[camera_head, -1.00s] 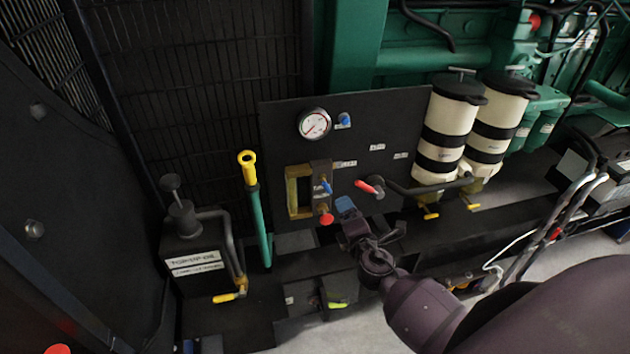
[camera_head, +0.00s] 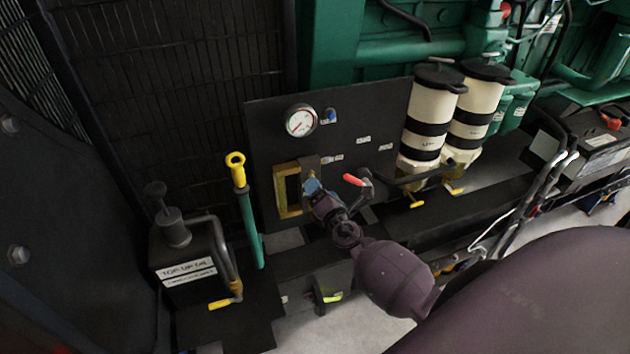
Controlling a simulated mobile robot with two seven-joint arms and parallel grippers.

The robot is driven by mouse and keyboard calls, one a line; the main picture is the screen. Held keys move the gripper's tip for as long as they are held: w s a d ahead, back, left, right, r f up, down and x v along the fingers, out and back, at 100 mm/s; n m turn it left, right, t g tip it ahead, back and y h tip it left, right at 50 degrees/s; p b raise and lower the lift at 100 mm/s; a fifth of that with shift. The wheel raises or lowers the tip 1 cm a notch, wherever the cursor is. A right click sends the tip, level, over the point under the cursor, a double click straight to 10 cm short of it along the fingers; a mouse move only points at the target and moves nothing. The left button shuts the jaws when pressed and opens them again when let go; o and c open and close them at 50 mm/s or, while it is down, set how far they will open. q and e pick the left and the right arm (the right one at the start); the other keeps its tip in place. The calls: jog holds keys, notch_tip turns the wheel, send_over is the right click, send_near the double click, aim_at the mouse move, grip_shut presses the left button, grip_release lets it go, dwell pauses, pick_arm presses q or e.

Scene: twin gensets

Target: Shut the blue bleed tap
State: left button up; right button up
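The dark panel (camera_head: 355,120) carries two blue handles in the earlier frame, and their labels are too small to read. One, a blue knob (camera_head: 330,115), sits right of the round gauge (camera_head: 300,121). The other, a small blue lever beside the brass-framed sight window (camera_head: 288,190), is now hidden behind my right gripper (camera_head: 312,187). The gripper's light blue tip is at that lever's place; I cannot tell whether it touches or grips it. My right arm comes in from the lower right. My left gripper is out of view.
A red-handled lever (camera_head: 354,180) sits just right of my gripper. Cream-and-black filters (camera_head: 431,110) with yellow taps stand further right. A green pump lever with a yellow top (camera_head: 237,160) and a black top-up can (camera_head: 187,255) stand left.

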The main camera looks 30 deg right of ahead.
jog(key=x, duration=0.3)
jog(key=shift+w, duration=0.35)
jog(key=shift+w+d, duration=0.2)
jog(key=shift+w, duration=0.35)
